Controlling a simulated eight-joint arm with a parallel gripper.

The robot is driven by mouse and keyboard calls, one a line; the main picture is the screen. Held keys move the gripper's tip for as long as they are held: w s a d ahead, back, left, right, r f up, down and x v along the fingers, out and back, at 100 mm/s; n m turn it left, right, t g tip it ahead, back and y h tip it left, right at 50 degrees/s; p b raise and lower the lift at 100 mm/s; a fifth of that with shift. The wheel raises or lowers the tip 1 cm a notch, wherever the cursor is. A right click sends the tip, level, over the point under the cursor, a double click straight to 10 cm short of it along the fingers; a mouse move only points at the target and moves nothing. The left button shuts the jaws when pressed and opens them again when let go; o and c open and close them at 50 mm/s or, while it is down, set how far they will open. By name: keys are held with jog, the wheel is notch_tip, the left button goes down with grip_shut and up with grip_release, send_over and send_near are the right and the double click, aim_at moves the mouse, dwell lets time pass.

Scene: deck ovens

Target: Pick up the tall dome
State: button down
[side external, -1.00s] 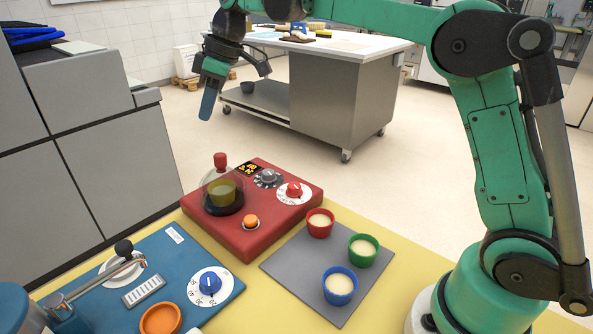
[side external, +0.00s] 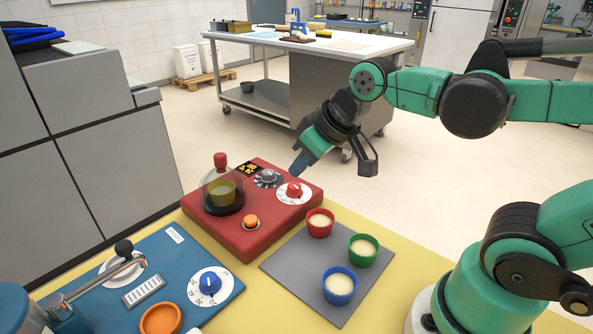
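The tall dome (side external: 221,189) is a clear cover with a red knob (side external: 220,160) on top. It stands at the left of the red appliance (side external: 252,240), over a dark round plate, with a yellow-green thing (side external: 222,191) inside it. My gripper (side external: 335,168) is to the right of the dome and higher, in the air above the right part of the red appliance. Its two fingers are spread wide apart and nothing is between them.
Red (side external: 320,223), green (side external: 363,250) and blue (side external: 340,286) cups stand on a grey mat (side external: 283,265) at the right. A blue appliance (side external: 120,270) with a lever (side external: 110,273) is at the front left. Dials and an orange button (side external: 250,221) share the red appliance.

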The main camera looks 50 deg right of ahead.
jog(key=c, duration=1.3)
grip_release()
jog(key=shift+s+d+f+m, duration=0.2)
jog(key=shift+s+f+m, duration=0.2)
jog(key=shift+s+f, duration=0.55)
jog(key=o, duration=0.8)
jog(key=shift+f+t, duration=0.2)
jog(key=shift+t, duration=0.1)
